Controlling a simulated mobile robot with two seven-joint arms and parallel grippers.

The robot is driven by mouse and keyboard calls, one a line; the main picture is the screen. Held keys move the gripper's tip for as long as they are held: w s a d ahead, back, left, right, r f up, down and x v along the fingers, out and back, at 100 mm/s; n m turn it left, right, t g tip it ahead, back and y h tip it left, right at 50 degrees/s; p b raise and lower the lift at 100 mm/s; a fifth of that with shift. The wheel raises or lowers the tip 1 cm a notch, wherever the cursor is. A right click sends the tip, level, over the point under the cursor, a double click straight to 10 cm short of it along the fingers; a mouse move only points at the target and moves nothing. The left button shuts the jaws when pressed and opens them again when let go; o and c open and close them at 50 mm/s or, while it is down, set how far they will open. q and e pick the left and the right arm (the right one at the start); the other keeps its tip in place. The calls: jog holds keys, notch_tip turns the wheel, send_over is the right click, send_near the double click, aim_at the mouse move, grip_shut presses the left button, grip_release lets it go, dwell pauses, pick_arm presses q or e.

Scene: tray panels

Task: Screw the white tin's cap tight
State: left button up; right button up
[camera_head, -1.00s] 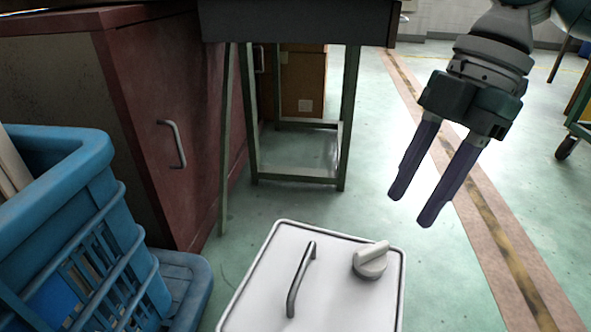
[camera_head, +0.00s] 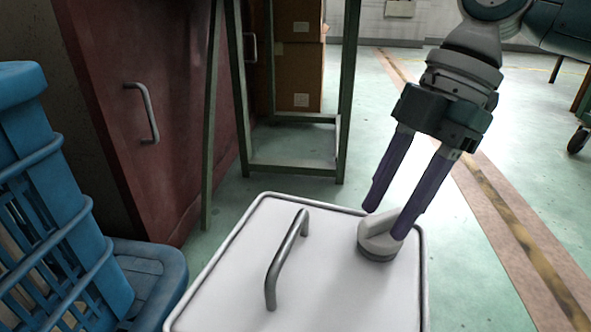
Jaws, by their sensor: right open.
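The white tin (camera_head: 335,285) shows its flat top with a pale raised rim at the bottom middle of the head view. A grey bar handle (camera_head: 287,259) stands on the left part of its top. The round light-grey cap (camera_head: 377,247) with a ridge-like grip sits on the right part of the top. My right gripper (camera_head: 384,224) is open, its two purple fingers pointing down at the cap. One finger overlaps the cap's right side in the picture; the other ends near its upper left. I cannot tell whether they touch it. My left gripper is not in view.
A blue plastic crate (camera_head: 45,190) stands at the left. Behind it is a dark red cabinet (camera_head: 115,70) with a grey handle. A green-legged table frame (camera_head: 290,168) stands beyond the tin. Open floor (camera_head: 470,270) lies to the right, with a taped line.

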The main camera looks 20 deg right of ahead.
grip_shut()
dwell(0.4)
